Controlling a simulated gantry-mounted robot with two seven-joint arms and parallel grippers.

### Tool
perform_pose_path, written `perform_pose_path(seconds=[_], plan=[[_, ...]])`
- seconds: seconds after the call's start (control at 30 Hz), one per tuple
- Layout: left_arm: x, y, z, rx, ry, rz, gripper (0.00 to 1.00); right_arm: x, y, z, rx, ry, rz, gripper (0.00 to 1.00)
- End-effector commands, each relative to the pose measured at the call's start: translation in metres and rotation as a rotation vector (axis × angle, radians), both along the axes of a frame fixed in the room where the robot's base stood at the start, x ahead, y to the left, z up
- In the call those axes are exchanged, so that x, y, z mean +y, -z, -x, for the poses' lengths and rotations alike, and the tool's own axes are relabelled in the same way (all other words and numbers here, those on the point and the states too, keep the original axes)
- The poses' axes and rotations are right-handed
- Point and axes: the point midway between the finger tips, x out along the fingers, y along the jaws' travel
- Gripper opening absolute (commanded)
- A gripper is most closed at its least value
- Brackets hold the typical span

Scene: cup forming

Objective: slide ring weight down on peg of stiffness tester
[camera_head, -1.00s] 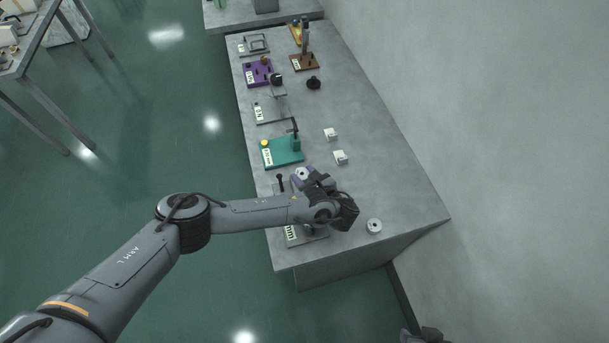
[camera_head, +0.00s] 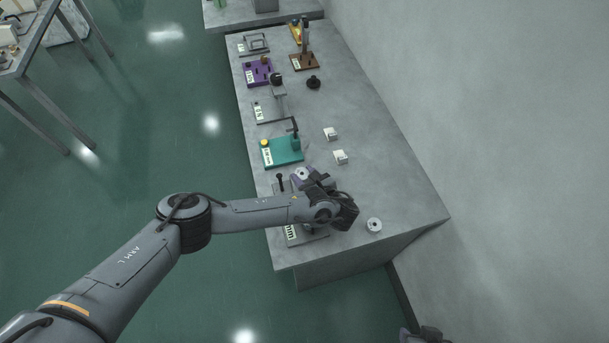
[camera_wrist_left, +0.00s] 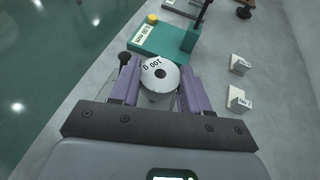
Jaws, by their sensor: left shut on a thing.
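A white ring weight (camera_wrist_left: 160,73) marked "100 g", with a dark centre hole, sits between the two purple fingers of my left gripper (camera_wrist_left: 160,82). In the head view, the ring (camera_head: 302,173) shows at the tips of my left gripper (camera_head: 304,178), which is shut on it over the near part of the bench. A grey fixture plate (camera_head: 305,237) with a label lies partly under my left arm, and a black-topped post (camera_wrist_left: 124,59) stands left of the fingers. I cannot tell whether the ring is around a peg; the wrist and ring hide what lies below. My right gripper (camera_head: 424,334) barely shows at the bottom edge.
A teal fixture (camera_head: 283,151) with a yellow knob and upright stands just beyond the ring. Two white blocks (camera_head: 340,157) (camera_head: 331,134) lie to its right. A second ring (camera_head: 374,225) lies on the grey bench (camera_head: 405,200) near its right end. More fixtures stand farther back.

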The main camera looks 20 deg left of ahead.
Motion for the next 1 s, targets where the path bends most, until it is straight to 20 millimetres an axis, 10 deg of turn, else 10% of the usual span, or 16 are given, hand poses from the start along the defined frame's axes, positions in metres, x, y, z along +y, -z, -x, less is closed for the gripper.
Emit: perform_pose_path(seconds=[1.0], plan=[[0.0, 0.016, 0.0, 0.0, 0.0, 0.0, 0.14, -0.002, 0.012, 0.0, 0.001, -0.006, 0.01, 0.43]])
